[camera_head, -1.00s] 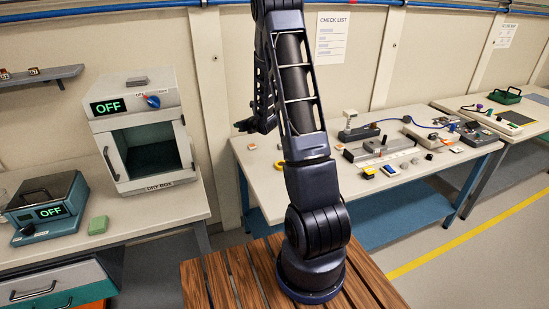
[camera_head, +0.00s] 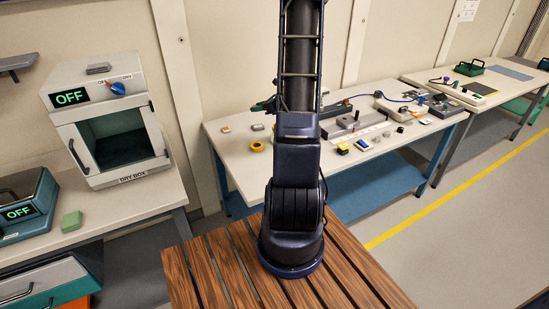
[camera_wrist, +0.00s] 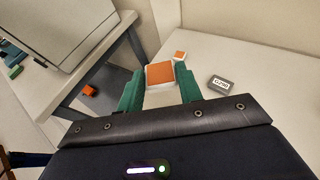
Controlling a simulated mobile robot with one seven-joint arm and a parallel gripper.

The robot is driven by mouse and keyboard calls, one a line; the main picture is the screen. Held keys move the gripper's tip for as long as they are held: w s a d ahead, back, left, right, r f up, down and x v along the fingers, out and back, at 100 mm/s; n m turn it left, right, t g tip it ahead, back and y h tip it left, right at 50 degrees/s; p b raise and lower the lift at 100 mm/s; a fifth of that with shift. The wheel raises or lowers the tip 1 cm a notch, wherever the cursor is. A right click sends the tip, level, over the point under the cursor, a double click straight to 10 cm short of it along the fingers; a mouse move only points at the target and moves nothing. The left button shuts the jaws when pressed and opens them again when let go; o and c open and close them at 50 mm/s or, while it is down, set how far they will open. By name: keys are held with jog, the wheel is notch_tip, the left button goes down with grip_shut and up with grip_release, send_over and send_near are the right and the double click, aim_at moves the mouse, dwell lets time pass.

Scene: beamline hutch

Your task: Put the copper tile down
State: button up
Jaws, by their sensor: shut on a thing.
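In the wrist view my gripper (camera_wrist: 160,72) has teal fingers shut on a square tile with a copper-orange top and pale sides, which I take as the copper tile (camera_wrist: 160,75). It is held level with the fingertips, over or near the pale table; the gap below it cannot be judged. A smaller-looking orange-topped tile (camera_wrist: 179,55) lies on the table just beyond it. In the head view my arm hides most of my gripper; a bit of teal (camera_head: 265,105) shows left of the arm. The held tile is hidden there.
A grey labelled block (camera_wrist: 221,84) lies right of my gripper. The table (camera_head: 235,170) also bears a yellow tape roll (camera_head: 257,146) and, to the right, several instruments. The dry box (camera_head: 118,150) stands on the left bench. Pale tabletop around the grey block is free.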

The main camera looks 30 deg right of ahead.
jog(key=s+d+n+g+y, duration=0.15)
jog(key=s+d, duration=0.25)
jog(key=s, duration=0.7)
notch_tip(320, 180, down, 19)
jog(key=shift+s+f, duration=0.1)
jog(key=shift+f, duration=0.1)
dwell(0.4)
jog(key=o, duration=0.5)
jog(key=shift+f, duration=0.15)
jog(key=o, duration=0.5)
jog(key=shift+c, duration=0.2)
